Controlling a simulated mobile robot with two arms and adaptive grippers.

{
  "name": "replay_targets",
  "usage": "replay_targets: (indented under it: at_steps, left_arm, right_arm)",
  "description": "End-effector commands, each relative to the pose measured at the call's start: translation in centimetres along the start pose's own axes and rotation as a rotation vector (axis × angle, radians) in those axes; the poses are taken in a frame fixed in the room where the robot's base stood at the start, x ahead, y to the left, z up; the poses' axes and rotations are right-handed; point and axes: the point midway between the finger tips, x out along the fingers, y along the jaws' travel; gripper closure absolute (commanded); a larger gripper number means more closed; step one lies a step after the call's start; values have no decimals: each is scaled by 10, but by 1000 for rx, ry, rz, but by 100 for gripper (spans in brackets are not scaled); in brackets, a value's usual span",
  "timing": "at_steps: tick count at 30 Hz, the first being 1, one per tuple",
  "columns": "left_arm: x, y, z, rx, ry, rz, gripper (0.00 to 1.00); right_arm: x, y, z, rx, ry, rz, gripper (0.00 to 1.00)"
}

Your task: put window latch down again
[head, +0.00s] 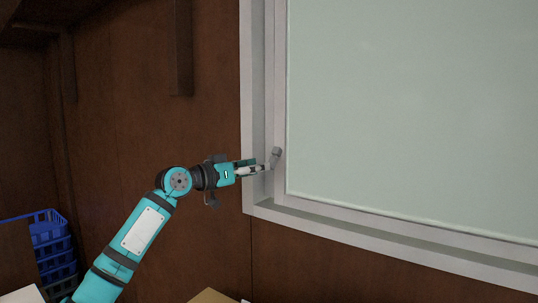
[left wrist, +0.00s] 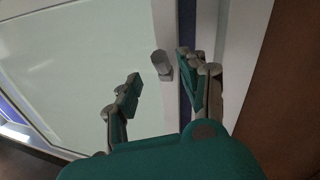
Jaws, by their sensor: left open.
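The window latch (head: 275,155) is a small grey handle on the left side of the window frame, low on that side. In the left wrist view the latch (left wrist: 162,64) shows as a grey knob ahead of the fingers, nearer the right finger in that picture. My left gripper (head: 262,168) reaches in from the left, close to the latch. In the left wrist view its two fingers (left wrist: 160,88) are spread apart with nothing held between them. Whether a finger touches the latch cannot be told. My right gripper is out of view.
The window frame (head: 259,100) surrounds a large pale pane (head: 410,110) in a brown wall (head: 130,130). Blue crates (head: 50,240) are stacked at the lower left. A tan box edge (head: 212,296) shows at the bottom. The space in front of the pane is clear.

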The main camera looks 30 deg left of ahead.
Motion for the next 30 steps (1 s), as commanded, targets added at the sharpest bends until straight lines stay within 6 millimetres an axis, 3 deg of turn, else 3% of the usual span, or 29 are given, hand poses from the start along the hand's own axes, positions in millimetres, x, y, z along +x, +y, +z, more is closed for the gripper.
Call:
replay_targets:
  at_steps: [3,9,20,30]
  left_arm:
    - [23,1,-5,-3,0,1,57]
    - [44,0,-2,-2,0,-1,57]
    - [50,-1,1,0,0,-1,57]
    - [49,-1,1,0,0,-2,100]
  right_arm:
    - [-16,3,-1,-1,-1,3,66]
    - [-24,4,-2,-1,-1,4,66]
    - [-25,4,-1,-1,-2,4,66]
    - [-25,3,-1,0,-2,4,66]
